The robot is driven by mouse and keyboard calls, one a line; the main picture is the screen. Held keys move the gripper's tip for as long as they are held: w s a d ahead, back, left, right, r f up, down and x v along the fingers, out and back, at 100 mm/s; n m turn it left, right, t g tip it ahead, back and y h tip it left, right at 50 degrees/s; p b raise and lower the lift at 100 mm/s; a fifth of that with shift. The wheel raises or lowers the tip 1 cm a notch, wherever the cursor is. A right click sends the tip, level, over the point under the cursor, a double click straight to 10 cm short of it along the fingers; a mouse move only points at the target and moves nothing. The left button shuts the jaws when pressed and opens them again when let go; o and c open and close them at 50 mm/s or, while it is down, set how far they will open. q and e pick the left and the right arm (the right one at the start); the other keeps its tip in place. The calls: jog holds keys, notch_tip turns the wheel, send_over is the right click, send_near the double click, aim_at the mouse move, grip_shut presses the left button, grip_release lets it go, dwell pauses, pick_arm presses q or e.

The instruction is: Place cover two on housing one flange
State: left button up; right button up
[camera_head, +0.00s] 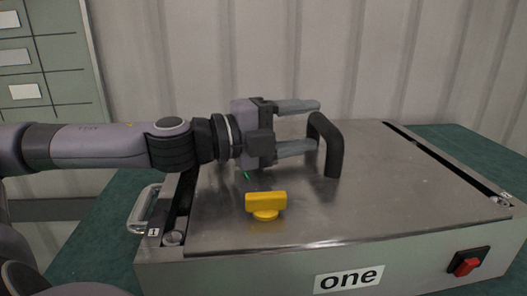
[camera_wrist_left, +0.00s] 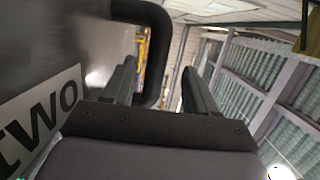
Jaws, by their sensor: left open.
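Cover two is a flat brushed-metal plate (camera_head: 400,185) with a black arched handle (camera_head: 328,145). It lies over the top of housing one (camera_head: 232,268), a pale box labelled "one". In the left wrist view, the "two" label (camera_wrist_left: 40,108) shows on grey metal at left, and the handle (camera_wrist_left: 160,45) shows between my fingers. My left gripper (camera_head: 319,125) is open, level, with its fingertips at the handle's left side. I cannot tell whether they touch it. The flange is mostly hidden under the plate. My right gripper is not in view.
A yellow knob (camera_head: 266,204) stands near the plate's front left. A red switch (camera_head: 467,266) is on the housing's front right. A metal side handle (camera_head: 142,210) sticks out at left. The green table (camera_head: 98,235) shows around the housing; a corrugated wall (camera_head: 400,60) is behind.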

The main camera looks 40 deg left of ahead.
aim_at(277, 166)
pick_arm(q)
jog(key=shift+s+d+f+b, duration=0.15)
jog(key=shift+s+f+b, duration=0.1)
jog(key=shift+f+b, duration=0.15)
jog(key=shift+s+r, duration=0.15)
jog(key=shift+r, duration=0.2)
jog(key=shift+s+a+b, duration=0.3)
jog(key=shift+s+b, duration=0.25)
jog(key=shift+s, duration=0.1)
jog(key=shift+b+v, duration=0.75)
jog(key=shift+v, duration=0.25)
jog(key=shift+b+v, duration=0.6)
jog(key=shift+v, duration=0.5)
jog(key=shift+a, duration=0.1)
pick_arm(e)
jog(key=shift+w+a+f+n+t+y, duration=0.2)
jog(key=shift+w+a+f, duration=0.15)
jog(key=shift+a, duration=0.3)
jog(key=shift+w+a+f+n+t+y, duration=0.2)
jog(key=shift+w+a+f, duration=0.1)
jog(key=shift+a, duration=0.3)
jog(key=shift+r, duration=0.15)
